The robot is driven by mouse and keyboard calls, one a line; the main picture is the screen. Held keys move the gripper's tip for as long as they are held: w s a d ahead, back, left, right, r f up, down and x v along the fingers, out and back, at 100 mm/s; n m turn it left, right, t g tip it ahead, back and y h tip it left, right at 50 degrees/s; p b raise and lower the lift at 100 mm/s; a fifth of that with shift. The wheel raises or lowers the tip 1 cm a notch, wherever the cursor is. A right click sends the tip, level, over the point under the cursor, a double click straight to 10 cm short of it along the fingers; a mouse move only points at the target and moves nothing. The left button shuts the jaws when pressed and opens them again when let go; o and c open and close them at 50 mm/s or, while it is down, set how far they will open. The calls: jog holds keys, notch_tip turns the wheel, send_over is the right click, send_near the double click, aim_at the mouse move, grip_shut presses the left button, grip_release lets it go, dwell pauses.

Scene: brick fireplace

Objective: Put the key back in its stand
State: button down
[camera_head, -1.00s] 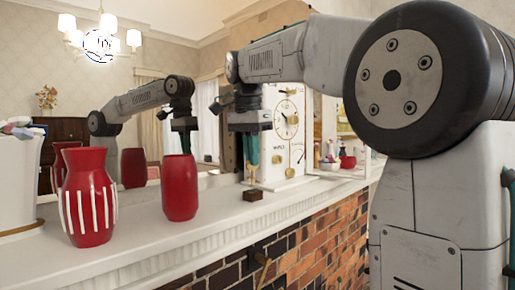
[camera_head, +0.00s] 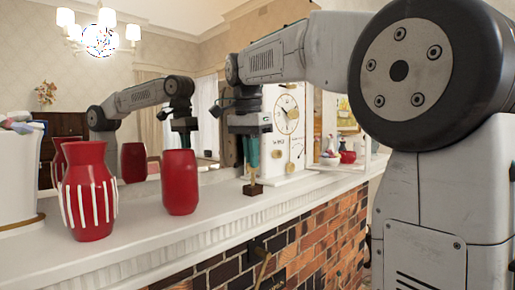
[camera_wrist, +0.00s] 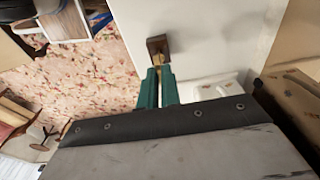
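My gripper (camera_head: 252,171) is above the white mantel, pointing down, with its green fingers closed on a small brass-coloured key (camera_head: 252,177). The key hangs below the fingertips. The small dark brown block-shaped stand (camera_head: 253,189) sits on the mantel directly under it. The key's lower end meets the stand's top in the head view; how deep it sits cannot be told. In the wrist view the stand (camera_wrist: 158,45) is just beyond the fingertips (camera_wrist: 158,72), and a bit of the key (camera_wrist: 158,61) shows between them.
A white clock (camera_head: 285,135) stands close behind my gripper. A red vase (camera_head: 180,183) and a red-and-white striped vase (camera_head: 87,192) stand to the left on the mantel (camera_head: 140,232). A mirror behind reflects my arm. The mantel's front edge drops to brickwork (camera_head: 315,232).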

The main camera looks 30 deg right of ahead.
jog(key=shift+f, duration=0.6)
jog(key=c, duration=1.1)
grip_release()
jog(key=shift+o, duration=0.2)
jog(key=shift+r, duration=3.45)
jog(key=shift+s+d, duration=0.1)
